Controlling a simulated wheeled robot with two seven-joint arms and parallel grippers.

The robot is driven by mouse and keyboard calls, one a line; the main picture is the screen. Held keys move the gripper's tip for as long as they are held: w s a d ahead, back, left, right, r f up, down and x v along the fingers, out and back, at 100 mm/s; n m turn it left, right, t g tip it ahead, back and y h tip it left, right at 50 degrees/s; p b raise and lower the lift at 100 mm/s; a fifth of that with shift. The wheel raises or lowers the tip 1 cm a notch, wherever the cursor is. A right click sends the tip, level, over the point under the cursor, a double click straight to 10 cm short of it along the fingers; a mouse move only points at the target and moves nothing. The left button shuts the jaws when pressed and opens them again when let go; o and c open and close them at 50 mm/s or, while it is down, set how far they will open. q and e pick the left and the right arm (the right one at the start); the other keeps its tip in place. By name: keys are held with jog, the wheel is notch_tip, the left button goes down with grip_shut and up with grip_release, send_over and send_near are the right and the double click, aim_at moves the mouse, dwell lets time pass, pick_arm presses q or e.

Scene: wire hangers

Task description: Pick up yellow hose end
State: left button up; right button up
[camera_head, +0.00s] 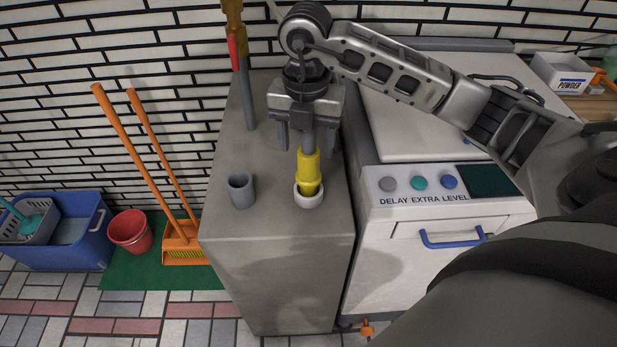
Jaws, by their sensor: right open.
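The yellow hose end (308,168) stands upright on the grey cabinet top, its lower end in a short white ring (309,199). A grey stem rises from its top. My right gripper (307,139) is open above and behind it, pointing down. In the picture its two fingers lie on either side of the grey stem; whether they touch it I cannot tell. My left gripper is not in view.
A grey cup-like socket (241,189) stands left on the grey cabinet (275,228). A grey pipe with a red-handled valve (235,52) rises behind. A white washing machine (411,228) adjoins on the right. An orange broom (184,240), red bucket (130,232) and blue tub (73,234) stand left.

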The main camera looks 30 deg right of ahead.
aim_at(309, 163)
jog(key=f, duration=0.5)
jog(key=shift+s+f+p, duration=0.1)
jog(key=shift+s+p, duration=0.15)
jog(key=shift+p, duration=0.15)
jog(key=c, duration=1.1)
